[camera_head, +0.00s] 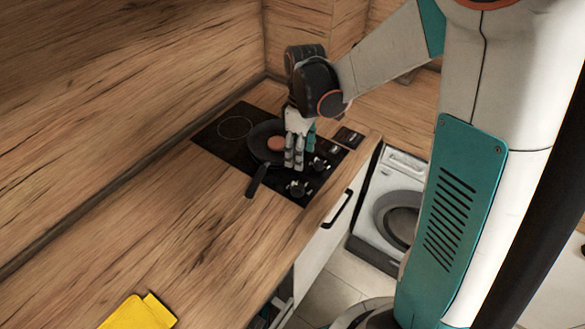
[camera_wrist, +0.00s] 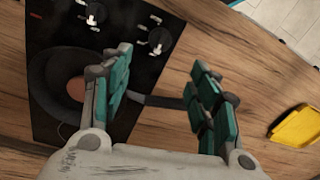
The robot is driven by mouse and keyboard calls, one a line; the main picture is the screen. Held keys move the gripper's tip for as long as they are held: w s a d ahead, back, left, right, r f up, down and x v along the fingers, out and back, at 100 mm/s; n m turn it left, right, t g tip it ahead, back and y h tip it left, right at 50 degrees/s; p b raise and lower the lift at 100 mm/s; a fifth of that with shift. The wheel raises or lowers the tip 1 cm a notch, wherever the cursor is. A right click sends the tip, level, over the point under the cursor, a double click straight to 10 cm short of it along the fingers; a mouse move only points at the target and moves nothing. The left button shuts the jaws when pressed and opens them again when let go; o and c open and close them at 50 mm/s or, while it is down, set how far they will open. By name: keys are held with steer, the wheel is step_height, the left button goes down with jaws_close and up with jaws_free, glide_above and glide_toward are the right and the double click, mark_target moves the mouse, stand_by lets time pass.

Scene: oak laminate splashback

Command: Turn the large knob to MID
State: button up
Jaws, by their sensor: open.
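The black cooktop (camera_head: 222,147) has two dark knobs with pale pointers on its front strip. One knob (camera_head: 297,187) is by the near right corner, the other (camera_head: 319,163) farther along. In the wrist view both show at the top: the near knob (camera_wrist: 158,38) and the other knob (camera_wrist: 95,13). I cannot tell which is larger, and the setting marks are too small to read. My gripper (camera_head: 294,164) is above the cooktop, open and empty, its fingers pointing down. In the wrist view its spread fingers (camera_wrist: 160,68) touch no knob.
A dark pan (camera_head: 262,130) with a round brown item (camera_head: 276,143) sits on the cooktop; its handle (camera_head: 257,180) reaches over the counter, under my fingers. A yellow object (camera_head: 139,313) lies on the counter. A washing machine (camera_head: 384,195) stands right. The near wooden counter is mostly clear.

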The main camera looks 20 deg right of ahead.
mark_target(298, 185)
steer(key=f+b, duration=0.1)
steer(key=f, duration=0.3)
steer(key=f+b, duration=0.1)
steer(key=f, duration=0.4)
steer(key=f+b, duration=0.1)
steer(key=f, duration=0.3)
steer(key=shift+s+a+f, duration=0.25)
steer(key=shift+f, duration=0.15)
steer(key=c, duration=1.1)
